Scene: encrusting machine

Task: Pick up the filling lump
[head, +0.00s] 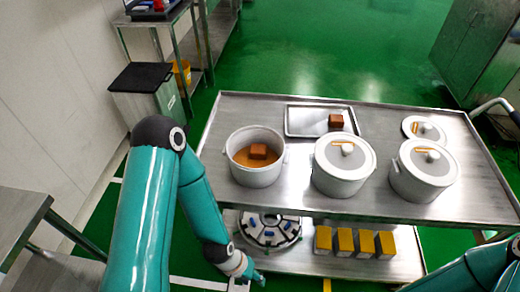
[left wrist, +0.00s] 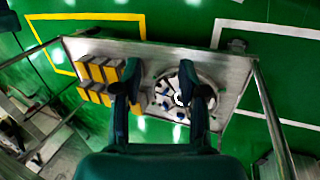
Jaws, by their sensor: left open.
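A brown filling lump (head: 258,151) sits in an open white pot (head: 241,172) with orange-brown filling, at the left of the steel cart's top. Another brown lump (head: 336,121) lies on a shallow metal tray (head: 302,128) at the back of the cart. My left gripper (head: 254,279) is low in front of the cart, below the top shelf and well away from both lumps. In the left wrist view its two dark fingers (left wrist: 161,82) are spread and empty, with the lower shelf beyond. My right arm shows at the lower right; its gripper is out of view.
Two lidded white pots (head: 343,182) (head: 421,184) and a loose lid (head: 424,130) stand on the cart top. The lower shelf holds a round segmented part (head: 269,232) and several yellow boxes (head: 345,240). A dark-topped bin (head: 140,77) stands back left.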

